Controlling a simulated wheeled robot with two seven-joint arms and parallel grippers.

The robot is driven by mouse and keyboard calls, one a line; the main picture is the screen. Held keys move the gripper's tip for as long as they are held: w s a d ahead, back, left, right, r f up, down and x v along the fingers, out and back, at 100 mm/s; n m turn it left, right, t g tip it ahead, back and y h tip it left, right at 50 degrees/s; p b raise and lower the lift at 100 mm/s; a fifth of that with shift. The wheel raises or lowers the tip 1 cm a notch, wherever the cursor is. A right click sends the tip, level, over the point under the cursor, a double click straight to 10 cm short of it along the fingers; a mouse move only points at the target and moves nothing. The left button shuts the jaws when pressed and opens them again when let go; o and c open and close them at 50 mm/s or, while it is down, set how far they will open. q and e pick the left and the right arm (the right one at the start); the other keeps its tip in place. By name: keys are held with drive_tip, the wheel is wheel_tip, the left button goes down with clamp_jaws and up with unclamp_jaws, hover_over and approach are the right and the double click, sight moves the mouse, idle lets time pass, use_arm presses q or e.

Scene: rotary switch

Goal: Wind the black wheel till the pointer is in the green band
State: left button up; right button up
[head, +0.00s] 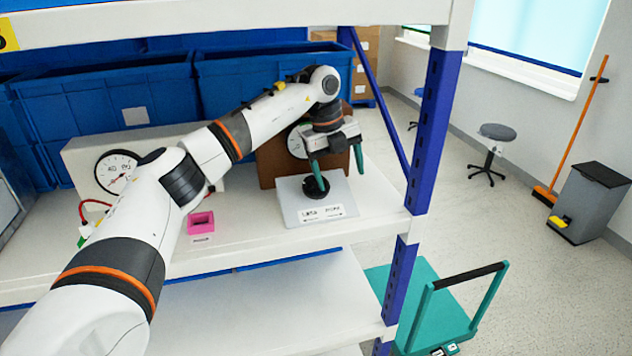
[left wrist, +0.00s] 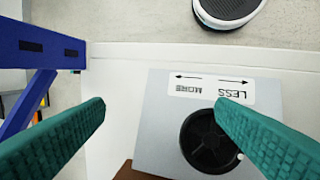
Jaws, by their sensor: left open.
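The black wheel (head: 311,191) lies flat on a light grey panel (head: 290,208) on the shelf; it also shows in the left wrist view (left wrist: 205,148). A label on the panel reads LESS and MORE with arrows. My left gripper (head: 338,177) is open, with teal fingers. One finger is over the wheel and covers part of it; the other is off to the side, past the panel's edge. I cannot tell whether the finger touches the wheel. Behind it, a round white gauge (head: 296,143) is partly hidden by the gripper; its pointer and any green band cannot be made out.
A white box with another dial (head: 117,172) stands at the left, partly behind my arm. A pink tray (head: 201,222) sits left of the panel. Blue bins (head: 260,85) line the back. A blue post (head: 433,130) bounds the shelf at right.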

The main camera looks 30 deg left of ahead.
sight(316, 185)
use_arm(q)
drive_tip(key=shift+n+y, duration=0.8)
drive_tip(key=shift+y, duration=0.1)
drive_tip(key=a+r, duration=0.1)
drive_tip(key=s+a+r, duration=0.1)
drive_tip(key=a, duration=0.1)
drive_tip(key=a+r, duration=0.1)
drive_tip(key=a, duration=0.1)
drive_tip(key=shift+s+r, duration=0.15)
drive_tip(key=shift+s, duration=0.2)
drive_tip(key=shift+s+a+g, duration=0.15)
drive_tip(key=shift+a+g, duration=0.15)
drive_tip(key=f, duration=0.2)
drive_tip(key=f+p, duration=0.1)
drive_tip(key=f, duration=0.4)
drive_tip(key=shift+w+d+f+p, duration=0.15)
drive_tip(key=shift+w+d+p, duration=0.1)
drive_tip(key=shift+w+p, duration=0.1)
drive_tip(key=c, duration=1)
